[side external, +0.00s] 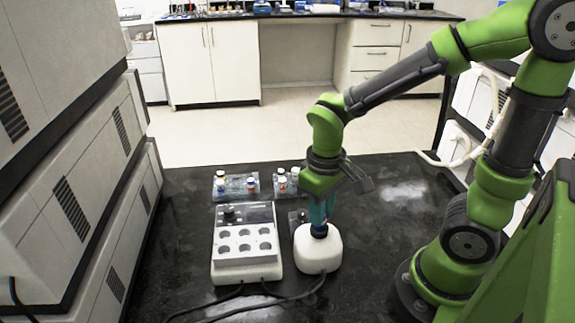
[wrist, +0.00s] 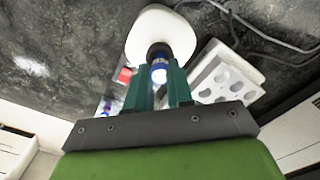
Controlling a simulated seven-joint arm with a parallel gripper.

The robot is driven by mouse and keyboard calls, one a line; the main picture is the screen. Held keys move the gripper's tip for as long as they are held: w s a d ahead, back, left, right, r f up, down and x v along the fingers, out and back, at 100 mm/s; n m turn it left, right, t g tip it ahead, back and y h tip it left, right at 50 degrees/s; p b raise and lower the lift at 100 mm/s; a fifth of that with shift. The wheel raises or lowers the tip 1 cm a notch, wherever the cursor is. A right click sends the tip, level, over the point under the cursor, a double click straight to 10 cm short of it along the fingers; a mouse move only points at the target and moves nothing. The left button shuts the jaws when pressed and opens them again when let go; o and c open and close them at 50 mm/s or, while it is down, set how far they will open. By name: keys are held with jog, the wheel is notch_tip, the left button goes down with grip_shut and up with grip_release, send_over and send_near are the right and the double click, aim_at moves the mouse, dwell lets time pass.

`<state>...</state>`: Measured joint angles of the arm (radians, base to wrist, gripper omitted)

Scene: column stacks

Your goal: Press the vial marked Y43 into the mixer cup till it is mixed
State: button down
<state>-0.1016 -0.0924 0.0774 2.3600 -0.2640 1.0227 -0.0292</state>
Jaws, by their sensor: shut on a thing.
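The mixer (side external: 318,254) is a white rounded block with a dark cup (side external: 319,231) on top. My gripper (side external: 320,222) is directly above it, pointing down, with teal fingers. In the wrist view my gripper (wrist: 169,88) is shut on a vial (wrist: 159,74) with a blue band and a pale, bright top. The vial is lined up with the dark cup (wrist: 158,52) of the white mixer (wrist: 160,28). Its lower end is hidden, so I cannot tell how deep it sits. No marking is readable on it.
A white block with several round wells (side external: 246,245) stands left of the mixer; it also shows in the wrist view (wrist: 222,72). Behind are clear racks with vials (side external: 236,186) (side external: 287,182). Dark cables (side external: 262,300) run along the front. Grey cabinets (side external: 75,190) stand at left.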

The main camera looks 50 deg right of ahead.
jog(key=shift+r, duration=2.5)
